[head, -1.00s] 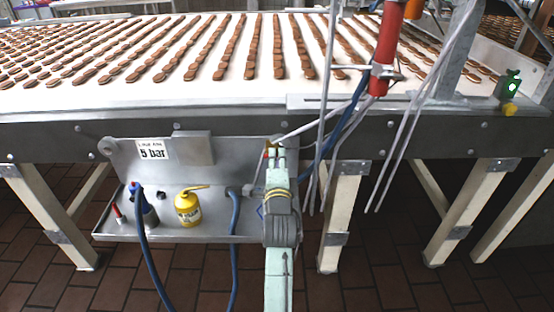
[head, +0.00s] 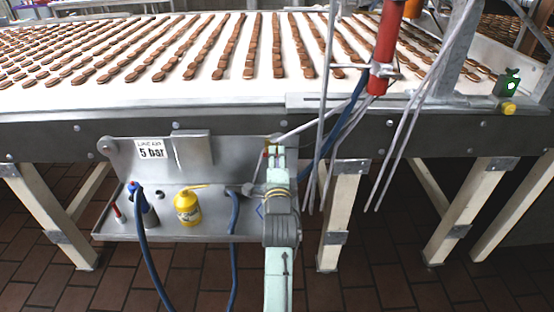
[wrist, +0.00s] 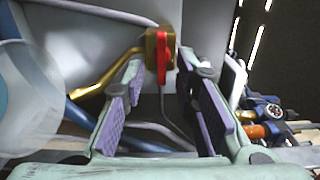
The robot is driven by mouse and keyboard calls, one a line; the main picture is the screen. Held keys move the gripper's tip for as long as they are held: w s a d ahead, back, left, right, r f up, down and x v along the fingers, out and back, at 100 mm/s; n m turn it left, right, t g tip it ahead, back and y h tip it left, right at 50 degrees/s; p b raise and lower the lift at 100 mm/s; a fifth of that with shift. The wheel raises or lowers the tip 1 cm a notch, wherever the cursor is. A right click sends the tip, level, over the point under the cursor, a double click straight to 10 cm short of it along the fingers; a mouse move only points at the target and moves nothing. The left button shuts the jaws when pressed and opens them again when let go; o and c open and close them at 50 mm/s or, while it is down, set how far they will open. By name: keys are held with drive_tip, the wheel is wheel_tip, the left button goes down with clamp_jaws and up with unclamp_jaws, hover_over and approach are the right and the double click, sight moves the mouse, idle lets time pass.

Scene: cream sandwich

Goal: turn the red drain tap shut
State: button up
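The red tap lever (wrist: 162,58) hangs roughly upright on a brass valve body (wrist: 151,42) in the wrist view. A brass pipe (wrist: 105,78) runs from the valve to the lower left. My gripper (wrist: 164,78) is open, with one purple-padded finger on each side of the lever. I see gaps between the lever and both fingers; how deep the lever sits between them I cannot tell. In the head view my gripper (head: 275,150) is at the right end of the steel panel under the conveyor, largely covering the tap.
A steel shelf (head: 160,237) holds a yellow oil can (head: 187,208), a dark bottle (head: 148,212) and blue hoses (head: 234,250). A "5 bar" label (head: 151,149) is on the panel. Grey rods and cables (head: 400,130) hang to the right of my gripper. Conveyor legs (head: 343,210) stand nearby.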

drive_tip(key=s, duration=1.2)
